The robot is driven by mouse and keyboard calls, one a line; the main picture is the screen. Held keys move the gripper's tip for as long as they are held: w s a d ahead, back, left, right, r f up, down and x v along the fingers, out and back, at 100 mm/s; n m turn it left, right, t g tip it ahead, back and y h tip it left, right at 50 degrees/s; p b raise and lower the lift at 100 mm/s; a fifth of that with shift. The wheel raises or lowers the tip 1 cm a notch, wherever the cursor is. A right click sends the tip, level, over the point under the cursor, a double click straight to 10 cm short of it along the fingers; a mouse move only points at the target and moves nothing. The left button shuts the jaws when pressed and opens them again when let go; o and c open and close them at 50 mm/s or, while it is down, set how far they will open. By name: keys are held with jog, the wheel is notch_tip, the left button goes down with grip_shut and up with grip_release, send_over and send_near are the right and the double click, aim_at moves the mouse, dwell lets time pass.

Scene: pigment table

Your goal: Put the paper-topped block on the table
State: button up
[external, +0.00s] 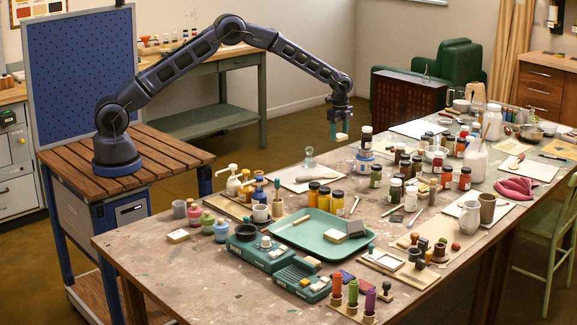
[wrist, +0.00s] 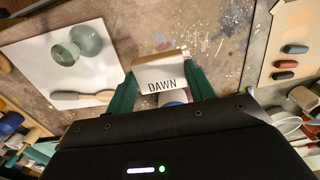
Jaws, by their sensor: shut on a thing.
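The paper-topped block (external: 342,137) is a small pale block held at the tip of my gripper (external: 339,124). In the wrist view the block (wrist: 160,74) shows a white paper top with the word DAWN, pinched between the two green fingers of my gripper (wrist: 162,84). My gripper is shut on it, and the block hangs in the air near the table's far left edge. The table (external: 140,248) has a worn, paint-spotted top. In the wrist view the bare tabletop (wrist: 120,22) shows beyond the block. The block's underside is hidden.
A white board (external: 290,178) with a glass bottle (external: 309,160) lies left of my gripper. A blue-banded jar (external: 365,155) stands just right of the block. A green tray (external: 318,236) and many jars crowd the table. The near left corner is mostly clear.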

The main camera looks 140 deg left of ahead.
aim_at(338, 162)
notch_tip(338, 162, down, 10)
jog(key=shift+r, duration=0.15)
dwell(0.4)
jog(key=o, duration=0.9)
jog(key=shift+o, duration=0.2)
notch_tip(338, 162, up, 12)
jog(key=shift+w, duration=0.1)
